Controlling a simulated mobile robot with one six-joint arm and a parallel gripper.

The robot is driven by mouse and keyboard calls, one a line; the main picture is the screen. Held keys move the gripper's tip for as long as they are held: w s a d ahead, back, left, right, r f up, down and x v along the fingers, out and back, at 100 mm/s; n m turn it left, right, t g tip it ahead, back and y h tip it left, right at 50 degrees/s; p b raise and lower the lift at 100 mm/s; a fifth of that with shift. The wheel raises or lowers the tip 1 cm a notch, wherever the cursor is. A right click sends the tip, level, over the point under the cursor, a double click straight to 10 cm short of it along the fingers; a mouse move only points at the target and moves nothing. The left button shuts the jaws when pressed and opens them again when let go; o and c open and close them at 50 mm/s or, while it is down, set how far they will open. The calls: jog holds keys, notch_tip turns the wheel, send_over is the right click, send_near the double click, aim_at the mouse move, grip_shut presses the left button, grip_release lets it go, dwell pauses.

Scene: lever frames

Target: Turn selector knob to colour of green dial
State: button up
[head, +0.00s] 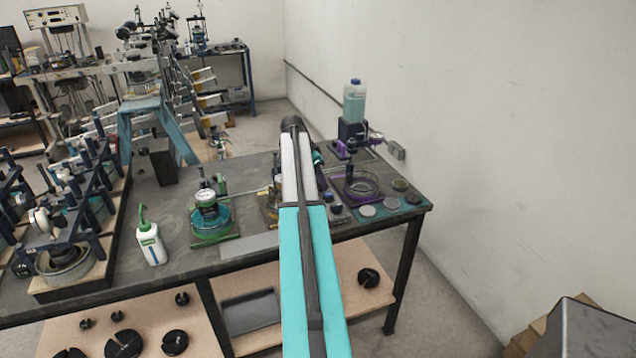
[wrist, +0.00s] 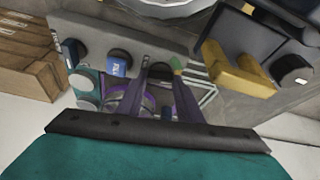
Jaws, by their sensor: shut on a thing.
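In the wrist view my gripper (wrist: 161,72) has its two purple fingers on either side of a small dark knob (wrist: 160,71) on a grey panel (wrist: 88,38). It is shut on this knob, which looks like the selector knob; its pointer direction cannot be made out. A green tip (wrist: 177,63) shows by the right fingertip. In the head view my arm hides the gripper and the knob. A white-faced dial (head: 206,196) stands over a green-based apparatus (head: 212,226), left of my arm; its reading is too small to tell.
A blue labelled knob (wrist: 118,62) sits close left of my fingers. Yellow blocks (wrist: 238,69) are at the right. In the head view a purple apparatus (head: 360,205) with a bottle (head: 354,100) stands right of my arm. A white bottle (head: 150,244) stands at the bench's front left.

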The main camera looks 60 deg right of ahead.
jog(key=n+b, duration=0.1)
jog(key=n, duration=0.1)
jog(key=n+t, duration=0.1)
jog(key=n, duration=0.1)
jog(key=shift+s+t+h+b, duration=0.1)
jog(key=shift+t+h+b, duration=0.2)
jog(key=shift+b, duration=0.05)
jog(key=shift+r+n+t+b, duration=0.15)
jog(key=shift+n+t+b, duration=0.4)
jog(key=shift+n, duration=1.35)
jog(key=shift+d+t, duration=0.1)
jog(key=shift+t, duration=0.15)
jog(key=o, duration=1.1)
jog(key=shift+s, duration=0.1)
jog(key=shift+v, duration=0.9)
jog(key=shift+b+v, duration=1.3)
jog(key=shift+v, duration=4.65)
